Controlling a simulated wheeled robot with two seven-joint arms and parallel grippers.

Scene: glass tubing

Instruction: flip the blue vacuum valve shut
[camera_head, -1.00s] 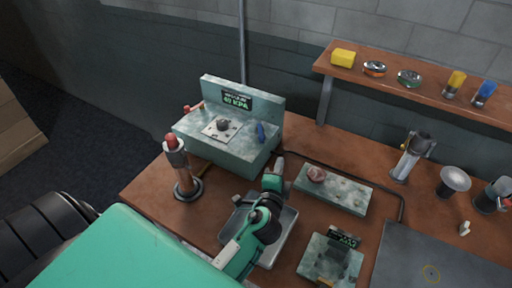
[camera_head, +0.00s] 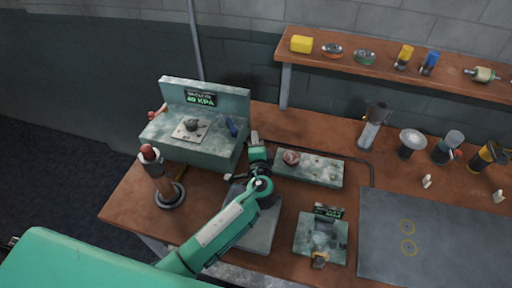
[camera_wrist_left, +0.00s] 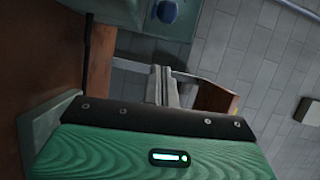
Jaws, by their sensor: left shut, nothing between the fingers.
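The blue vacuum valve (camera_head: 232,127) is a small blue lever on the right part of the vacuum station's top. The grey-green station (camera_head: 190,150) stands at the back left of the bench, and its display reads 60 KPA. My left gripper (camera_head: 254,138) is just to the right of the station, apart from the valve. In the left wrist view, its fingers (camera_wrist_left: 164,86) are together and empty, and a blue round part (camera_wrist_left: 167,11), likely the valve, shows at the top edge beyond them. My right gripper is not in view.
A red-topped post (camera_head: 162,180) stands at the station's front left. A block with a reddish knob (camera_head: 308,170) lies right of my left gripper. A grey tray (camera_head: 262,232) lies below my arm. A dark mat (camera_head: 440,235) covers the right side. A shelf (camera_head: 390,72) runs behind.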

